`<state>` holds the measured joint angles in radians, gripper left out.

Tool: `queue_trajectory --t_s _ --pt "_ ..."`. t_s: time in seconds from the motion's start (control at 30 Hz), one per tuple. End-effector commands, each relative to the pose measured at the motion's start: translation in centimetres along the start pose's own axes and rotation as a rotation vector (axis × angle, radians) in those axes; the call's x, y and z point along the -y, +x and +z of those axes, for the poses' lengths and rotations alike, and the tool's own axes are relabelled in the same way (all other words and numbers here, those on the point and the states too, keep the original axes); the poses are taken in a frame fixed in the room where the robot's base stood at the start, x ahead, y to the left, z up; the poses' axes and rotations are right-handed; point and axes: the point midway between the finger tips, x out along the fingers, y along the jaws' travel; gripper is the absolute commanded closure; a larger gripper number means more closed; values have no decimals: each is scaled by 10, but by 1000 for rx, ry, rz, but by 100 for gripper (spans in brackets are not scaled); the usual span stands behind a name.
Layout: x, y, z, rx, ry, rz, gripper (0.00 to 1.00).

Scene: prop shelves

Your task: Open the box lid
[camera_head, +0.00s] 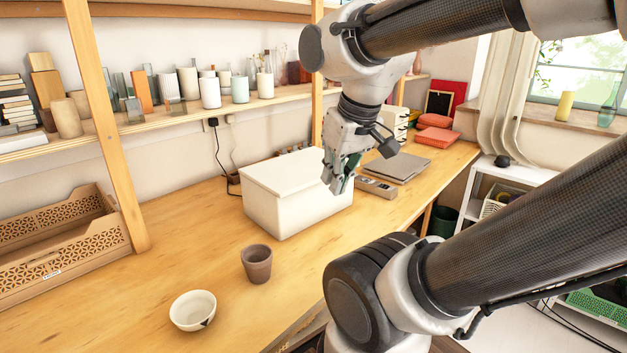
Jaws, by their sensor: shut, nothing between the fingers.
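A white rectangular box (290,212) stands on the wooden worktop towards the middle of the view. Its flat white lid (285,174) lies closed on top. My gripper (338,188) is shut and empty, pointing down at the box's right end. In the picture its fingers overlap the right end of the lid and hide part of that edge. I cannot tell whether the fingertips touch the box.
A brown cup (257,264) and a white bowl (193,310) stand in front of the box. A brown perforated crate (60,240) is at the left. A closed grey laptop (399,167) lies to the right. A shelf (150,117) with vases runs behind.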

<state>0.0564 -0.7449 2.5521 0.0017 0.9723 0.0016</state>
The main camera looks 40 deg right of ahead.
Motion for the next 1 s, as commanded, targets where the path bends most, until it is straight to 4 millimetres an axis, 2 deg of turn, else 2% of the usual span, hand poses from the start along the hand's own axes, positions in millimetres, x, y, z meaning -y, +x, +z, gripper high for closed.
queue_trajectory --t_s 0.23,0.4,0.57,0.67,0.77,0.9,1.0 --pt "-63 48 30 269 366 44 100" --pt "-81 93 52 426 784 -90 100" --pt "-90 138 57 507 1267 -285 100" --pt "-102 169 48 517 1595 -432 100" --pt "-122 199 33 494 1920 -594 100" --pt "-169 238 2 403 2340 -843 100" --pt "-202 254 -30 316 2536 -1003 100"
